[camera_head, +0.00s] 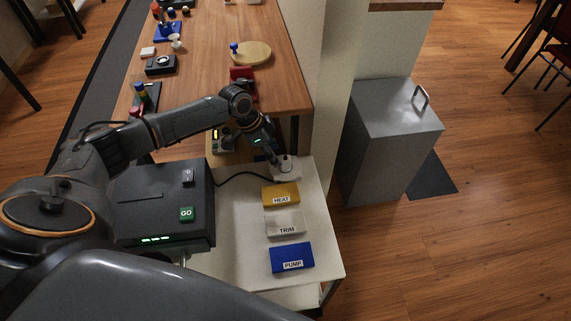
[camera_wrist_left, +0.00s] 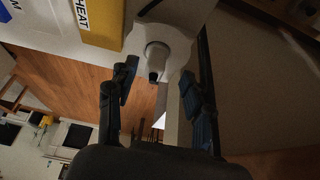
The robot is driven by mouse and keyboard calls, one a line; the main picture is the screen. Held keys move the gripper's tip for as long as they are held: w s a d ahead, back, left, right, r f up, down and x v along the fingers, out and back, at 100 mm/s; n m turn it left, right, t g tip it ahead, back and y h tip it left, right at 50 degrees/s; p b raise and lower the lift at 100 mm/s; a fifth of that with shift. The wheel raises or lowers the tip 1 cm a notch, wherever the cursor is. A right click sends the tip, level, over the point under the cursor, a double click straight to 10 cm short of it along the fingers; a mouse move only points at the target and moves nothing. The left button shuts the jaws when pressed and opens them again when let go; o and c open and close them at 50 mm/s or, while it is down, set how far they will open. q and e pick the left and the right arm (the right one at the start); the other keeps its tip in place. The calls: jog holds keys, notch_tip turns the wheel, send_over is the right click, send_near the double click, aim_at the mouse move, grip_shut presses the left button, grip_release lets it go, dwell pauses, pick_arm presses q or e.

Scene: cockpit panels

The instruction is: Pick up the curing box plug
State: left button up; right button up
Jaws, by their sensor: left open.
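The curing box plug (camera_head: 285,160) is a small light-grey piece with a dark tip, standing on a white block (camera_head: 288,172) at the back of the white side table. A black cord leads toward it from the black box (camera_head: 160,205) with a green GO button. In the left wrist view the plug (camera_wrist_left: 156,58) lies between and just beyond my fingertips. My left gripper (camera_head: 271,150) is open and empty, its fingers (camera_wrist_left: 160,90) on either side of the plug's line, apparently not touching it. My right gripper is out of view.
Yellow HEAT (camera_head: 281,193), white TRIM (camera_head: 285,224) and blue PUMP (camera_head: 292,258) blocks lie in a row on the white table (camera_head: 235,262). A wooden table (camera_head: 225,20) with small items stands behind. A grey bin (camera_head: 390,150) stands at right, past a wall.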

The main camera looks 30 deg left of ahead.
aim_at(282, 159)
pick_arm(q)
jog(key=shift+w+d+f, duration=0.1)
jog(key=shift+d+f, duration=0.15)
jog(key=x, duration=0.3)
jog(key=shift+w+d+f, duration=0.1)
jog(key=shift+w+d, duration=0.05)
jog(key=shift+d, duration=0.3)
jog(key=shift+w+d+f, duration=0.1)
jog(key=shift+w+f, duration=0.05)
jog(key=shift+f, duration=0.35)
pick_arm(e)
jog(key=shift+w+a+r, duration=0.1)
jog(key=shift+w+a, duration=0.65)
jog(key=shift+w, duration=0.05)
pick_arm(q)
jog(key=c, duration=1)
grip_shut()
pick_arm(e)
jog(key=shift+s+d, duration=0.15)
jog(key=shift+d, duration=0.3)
